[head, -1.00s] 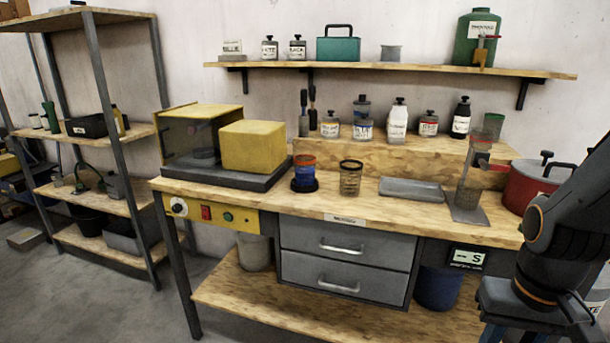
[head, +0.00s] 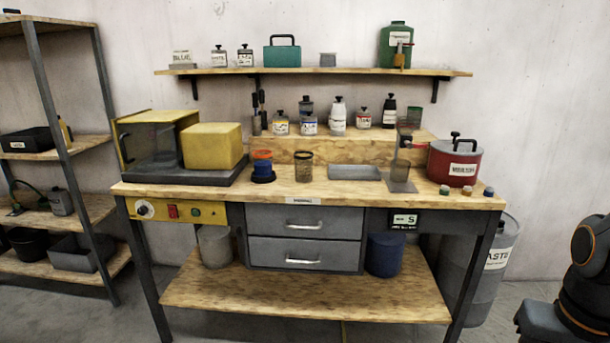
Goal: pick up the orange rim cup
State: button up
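A blue cup with an orange rim (head: 262,172) stands upright on a dark round base on the workbench top (head: 330,190). It is just right of the yellow block on the dark grey slab. A brownish see-through cup with a dark rim (head: 304,166) stands to its right, apart from it. My gripper is not in view. Only dark links of my arm with orange rings show at the lower right edge, well away from the bench.
A yellow box machine (head: 150,140) fills the bench's left end. A grey tray (head: 354,172), a stand (head: 402,172) and a red pot (head: 454,163) are to the right. Bottles line the raised step behind. Shelving stands at left; a grey bin (head: 482,270) is right of the bench.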

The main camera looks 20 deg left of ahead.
aim_at(262, 159)
jog(key=u, duration=0.2)
jog(key=k, duration=0.2)
jog(key=z, duration=0.35)
jog(key=i, duration=1.6)
jog(key=u, duration=1.55)
jog(key=i, duration=0.8)
jog(key=u, duration=0.95)
